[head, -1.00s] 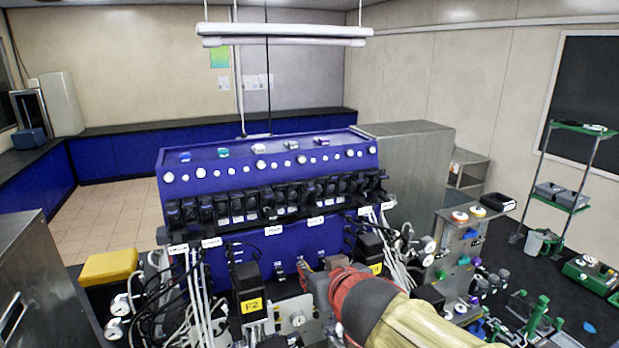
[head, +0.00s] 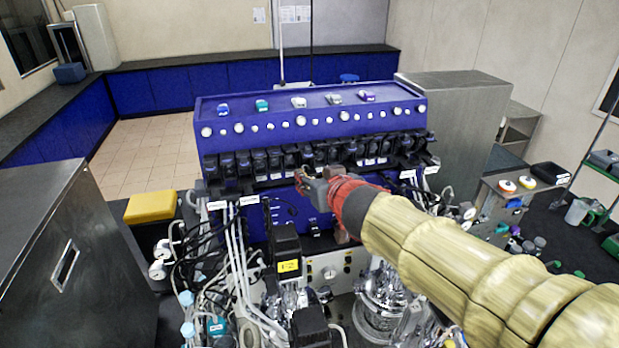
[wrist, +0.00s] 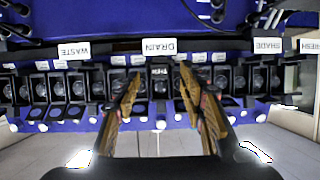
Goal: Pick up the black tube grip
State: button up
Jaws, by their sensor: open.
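I cannot single out the black tube grip; a row of black blocks (head: 270,162) runs along the front of the blue console (head: 290,115), and the same row (wrist: 62,88) shows in the wrist view. My gripper (head: 300,178) is in front of this row, a little left of the middle of the console. In the wrist view my gripper (wrist: 159,78) has its two fingers apart, with nothing seen held between them. A "DRAIN" label (wrist: 160,46) lies just beyond the gap. My arm hides part of the console's lower right front.
Several coloured pieces, including a purple one (head: 367,96), sit on the console top. Tubes and cables (head: 235,255) crowd the lower left, near a yellow block (head: 150,206). A steel cabinet (head: 65,250) stands at the left, another (head: 455,120) at the right. Space above the console is clear.

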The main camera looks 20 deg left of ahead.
jog(key=shift+x, duration=1.05)
jog(key=shift+r, duration=0.1)
jog(key=shift+s+d, duration=0.1)
grip_shut()
